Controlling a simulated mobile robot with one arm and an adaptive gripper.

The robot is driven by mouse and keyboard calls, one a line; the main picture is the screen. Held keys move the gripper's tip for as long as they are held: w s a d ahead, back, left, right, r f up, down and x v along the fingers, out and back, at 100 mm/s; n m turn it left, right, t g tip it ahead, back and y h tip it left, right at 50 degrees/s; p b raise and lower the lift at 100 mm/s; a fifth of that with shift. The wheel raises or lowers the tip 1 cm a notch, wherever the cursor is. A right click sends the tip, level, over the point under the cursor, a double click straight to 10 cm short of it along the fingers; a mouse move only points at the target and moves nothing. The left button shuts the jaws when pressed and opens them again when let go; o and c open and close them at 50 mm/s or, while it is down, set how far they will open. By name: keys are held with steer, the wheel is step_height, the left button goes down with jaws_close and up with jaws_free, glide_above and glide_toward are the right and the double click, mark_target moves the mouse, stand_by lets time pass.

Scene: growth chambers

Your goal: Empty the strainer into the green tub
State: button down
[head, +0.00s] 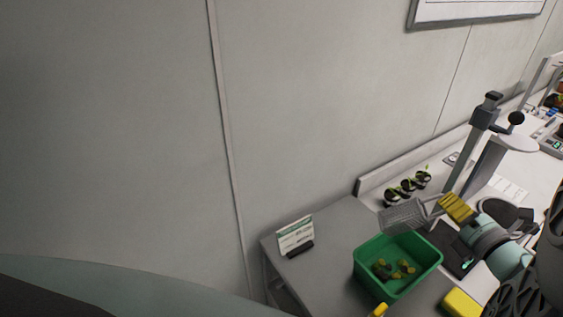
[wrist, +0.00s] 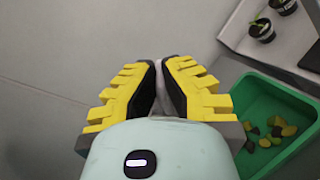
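The strainer (head: 405,215) is a grey mesh basket held above the far edge of the green tub (head: 370,277). It looks tilted, and I cannot see into it. My gripper (head: 446,207), with yellow ribbed fingers, is shut on the strainer's handle, to the right of the basket. In the wrist view the fingers (wrist: 161,88) close around a thin pale handle, and the basket is hidden. The tub stands on the bench and holds several green, yellow and dark pieces; it also shows at the right of the wrist view (wrist: 272,92).
A small sign (head: 296,236) stands left of the tub. Several black pots with seedlings (head: 408,186) stand along the wall behind. A stand with a column (head: 486,160) rises to the right. A yellow block (head: 461,303) lies in front of the tub.

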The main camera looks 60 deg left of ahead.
mark_target(430, 210)
steer(key=shift+s+a+r+n+b, duration=0.1)
steer(key=shift+s+a+n+b, duration=0.15)
steer(key=shift+n+b, duration=0.2)
steer(key=shift+s+a+r+n+h+b, duration=0.3)
steer(key=shift+s+a+n+h, duration=0.2)
steer(key=shift+n+h, duration=0.35)
steer(key=shift+s+a+r+n+h, duration=0.35)
steer(key=shift+s+a+n+h, duration=0.15)
steer(key=shift+n, duration=0.6)
steer(key=shift+s+a+r+n+h+p, duration=0.4)
steer(key=shift+n+h+p, duration=0.45)
steer(key=shift+p, duration=0.25)
steer(key=shift+a+n+t+p, duration=0.1)
steer(key=shift+n+t+p, duration=0.15)
steer(key=shift+t+p, duration=0.25)
